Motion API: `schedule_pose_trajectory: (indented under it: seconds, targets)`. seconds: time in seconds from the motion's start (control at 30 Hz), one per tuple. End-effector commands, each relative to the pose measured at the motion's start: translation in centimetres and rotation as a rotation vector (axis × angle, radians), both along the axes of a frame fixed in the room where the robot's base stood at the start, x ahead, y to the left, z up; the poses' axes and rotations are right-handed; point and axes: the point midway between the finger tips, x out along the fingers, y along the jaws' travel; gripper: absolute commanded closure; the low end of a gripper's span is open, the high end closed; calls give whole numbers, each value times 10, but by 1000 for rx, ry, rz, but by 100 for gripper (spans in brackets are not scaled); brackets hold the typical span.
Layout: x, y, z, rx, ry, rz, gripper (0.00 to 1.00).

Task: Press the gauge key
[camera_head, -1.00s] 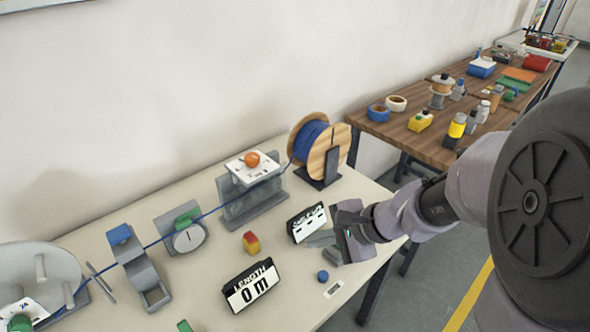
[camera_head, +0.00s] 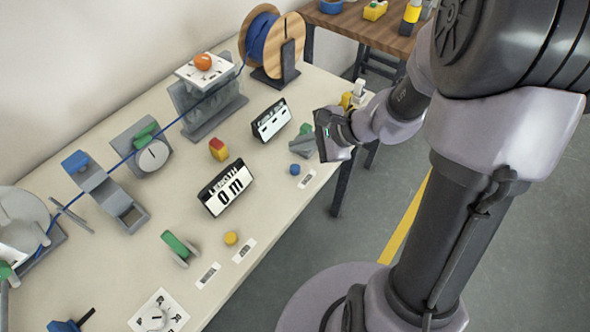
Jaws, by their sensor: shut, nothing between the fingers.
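My gripper (camera_head: 323,148) is shut and empty at the table's right front edge, beside a small grey piece with a green top (camera_head: 303,139). I cannot tell whether it touches that piece. Two small round buttons lie on the table: a blue one (camera_head: 295,169) just left of and below my gripper, and a yellow one (camera_head: 231,238) farther left. I cannot tell which is the gauge key, as the small labels are unreadable. A round white dial gauge (camera_head: 153,156) with a green block stands at the middle left. A display reads "LENGTH 0 m" (camera_head: 228,188).
A blue cable runs from a wooden spool (camera_head: 272,44) through several grey stands. A second display (camera_head: 271,120), a red-yellow block (camera_head: 218,149) and a green lever (camera_head: 178,246) stand on the table. A wooden bench (camera_head: 380,30) is behind.

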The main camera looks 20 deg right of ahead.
Motion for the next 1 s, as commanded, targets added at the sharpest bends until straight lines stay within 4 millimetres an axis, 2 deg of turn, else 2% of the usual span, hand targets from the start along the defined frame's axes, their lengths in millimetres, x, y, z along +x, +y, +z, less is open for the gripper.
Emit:
schedule_pose_trajectory:
  seconds: [0.03, 0.33, 1.0]
  targets:
    - [0, 0, -13, 0, 2, 0, 100]
    - [0, 0, -54, 0, 0, 0, 100]
    - [0, 0, -55, 0, -1, 1, 100]
